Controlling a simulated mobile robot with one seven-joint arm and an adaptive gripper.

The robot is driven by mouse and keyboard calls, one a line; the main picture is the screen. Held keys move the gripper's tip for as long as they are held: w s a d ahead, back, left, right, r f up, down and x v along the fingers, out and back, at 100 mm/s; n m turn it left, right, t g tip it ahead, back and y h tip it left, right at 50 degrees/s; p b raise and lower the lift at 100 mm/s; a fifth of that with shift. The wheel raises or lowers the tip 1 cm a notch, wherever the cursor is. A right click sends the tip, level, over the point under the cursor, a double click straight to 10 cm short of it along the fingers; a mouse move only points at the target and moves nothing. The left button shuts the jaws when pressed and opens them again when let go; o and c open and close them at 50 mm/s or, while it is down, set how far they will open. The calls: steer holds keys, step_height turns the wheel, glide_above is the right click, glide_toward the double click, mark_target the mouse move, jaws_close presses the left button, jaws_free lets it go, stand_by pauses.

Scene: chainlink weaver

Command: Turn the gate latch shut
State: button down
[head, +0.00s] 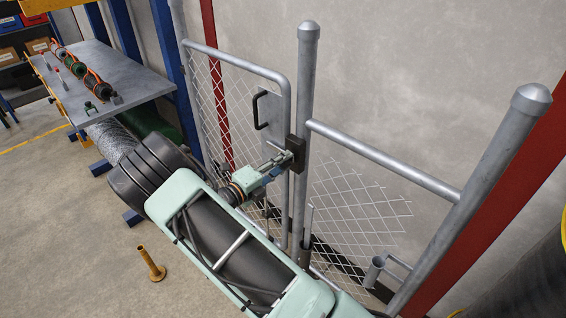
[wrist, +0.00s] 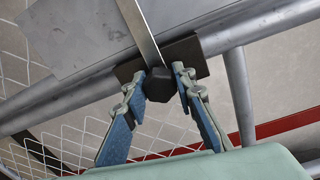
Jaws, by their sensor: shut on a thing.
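The chain-link gate (head: 236,63) has a grey pipe frame and hangs beside a tall grey post (head: 306,75). The latch has a dark block (head: 297,146) at the post. In the wrist view the latch shows as a flat metal bar (wrist: 141,32) running up from a black knob (wrist: 158,86), in front of a dark plate (wrist: 188,60). My gripper (head: 284,160) is at the latch; in the wrist view its fingers (wrist: 157,82) are shut on the black knob, one on each side. The far end of the bar is cut off by the picture's top.
A black pull handle (head: 259,112) on a grey plate sits on the gate, left of the latch. A fixed mesh panel (head: 355,205) stands right of the post. A workbench (head: 105,75) with tools is at upper left.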

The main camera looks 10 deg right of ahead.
steer(key=c, duration=1.6)
jaws_free()
steer(key=shift+a, duration=0.1)
steer(key=v, duration=1.2)
